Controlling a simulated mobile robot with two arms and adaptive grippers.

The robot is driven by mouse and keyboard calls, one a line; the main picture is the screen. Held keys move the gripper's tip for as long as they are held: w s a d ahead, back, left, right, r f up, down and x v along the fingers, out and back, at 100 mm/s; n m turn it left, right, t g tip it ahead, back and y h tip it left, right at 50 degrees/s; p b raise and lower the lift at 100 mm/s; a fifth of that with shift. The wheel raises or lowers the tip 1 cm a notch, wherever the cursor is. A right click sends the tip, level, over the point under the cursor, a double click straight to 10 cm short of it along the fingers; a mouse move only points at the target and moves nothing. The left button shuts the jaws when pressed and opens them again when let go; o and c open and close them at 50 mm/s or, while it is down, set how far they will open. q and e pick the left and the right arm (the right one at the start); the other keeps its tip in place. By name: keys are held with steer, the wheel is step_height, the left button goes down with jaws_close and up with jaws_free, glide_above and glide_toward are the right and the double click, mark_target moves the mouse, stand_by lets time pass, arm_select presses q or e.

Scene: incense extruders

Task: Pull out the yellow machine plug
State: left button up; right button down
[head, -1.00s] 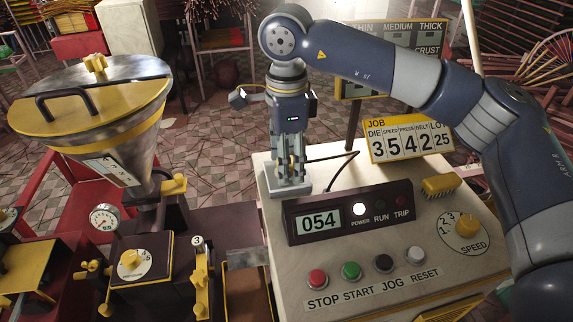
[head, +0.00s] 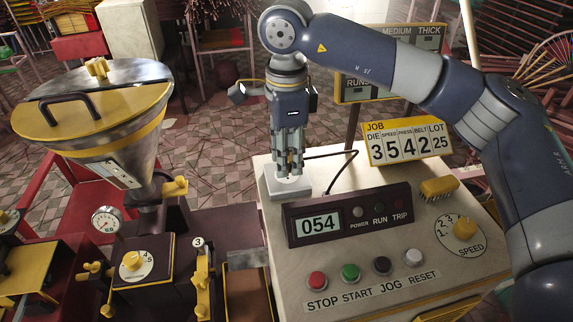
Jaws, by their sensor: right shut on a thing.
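My right gripper (head: 289,170) is shut, pointing down just above a pale square socket block (head: 287,188) at the back left corner of the cream control console. A black cable (head: 352,165) runs from the gripper's fingers, arcs to the right and drops behind the display panel. The plug at its end is between the fingers and mostly hidden; its colour cannot be told. The POWER lamp (head: 358,212) on the display panel (head: 348,217) is dark, while the display reads 054. My left gripper is not in view.
A hopper machine (head: 95,110) with a yellow lid stands at the left. Buttons and a SPEED knob (head: 465,228) sit at the console's front. The space directly left of the gripper is open.

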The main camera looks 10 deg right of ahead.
steer(key=shift+r+p, duration=1.1)
steer(key=shift+r, duration=1.05)
steer(key=shift+f, duration=0.1)
